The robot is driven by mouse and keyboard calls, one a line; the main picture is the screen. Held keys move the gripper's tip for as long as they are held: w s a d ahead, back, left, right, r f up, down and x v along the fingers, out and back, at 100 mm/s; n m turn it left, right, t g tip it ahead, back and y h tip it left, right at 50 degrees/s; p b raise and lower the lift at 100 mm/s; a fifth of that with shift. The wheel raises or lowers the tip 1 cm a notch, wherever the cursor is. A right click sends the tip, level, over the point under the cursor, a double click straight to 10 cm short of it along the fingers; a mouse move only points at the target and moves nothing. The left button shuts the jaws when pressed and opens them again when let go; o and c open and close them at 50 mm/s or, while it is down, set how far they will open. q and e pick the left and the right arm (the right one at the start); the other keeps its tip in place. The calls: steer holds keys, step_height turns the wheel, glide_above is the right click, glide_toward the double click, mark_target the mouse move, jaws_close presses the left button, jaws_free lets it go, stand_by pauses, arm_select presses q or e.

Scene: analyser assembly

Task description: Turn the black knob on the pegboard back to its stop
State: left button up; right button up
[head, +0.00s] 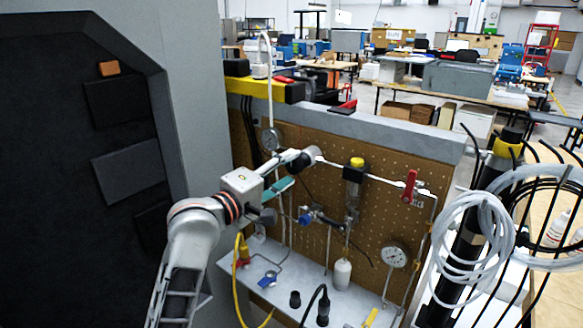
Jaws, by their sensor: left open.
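The brown pegboard (345,225) stands at the centre, with a pipe run across its upper part. A dark knob (299,163) shows at the pipe's left end, against a pale round body (313,153). I take it for the black knob, but it is small and partly covered, and its turn position cannot be read. My left gripper (284,173) reaches in from the left, its jaws open and close to the knob. Whether a finger touches the knob cannot be told. My right gripper is not in view.
Nearby on the board are a pressure gauge (270,139), a red-handled valve (410,187), a yellow-topped filter (355,180) and a lower gauge (395,255). A pale shelf (270,293) below carries small fittings. Coiled hoses (470,240) hang at the right.

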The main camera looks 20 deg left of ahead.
arm_select(q)
steer(key=v, duration=0.9)
steer(key=shift+s, duration=0.25)
steer(key=shift+a+r, duration=0.1)
steer(key=s+a+f+m+g+y, duration=0.1)
steer(key=s+f+m+g+y, duration=0.15)
steer(key=f, duration=1.25)
steer(key=s+f+m+g+y, duration=0.15)
steer(key=f+m, duration=0.25)
steer(key=f, duration=1)
steer(key=s+d+f+m+g, duration=0.2)
steer(key=s+f+m, duration=0.7)
steer(key=s+f, duration=0.8)
step_height(320, 180, down, 3)
steer(key=shift+s+d+f+g, duration=0.1)
steer(key=shift+s+d+g, duration=0.2)
steer(key=shift+s+d, duration=0.1)
steer(key=shift+w+m, duration=0.1)
steer(key=shift+m, duration=0.15)
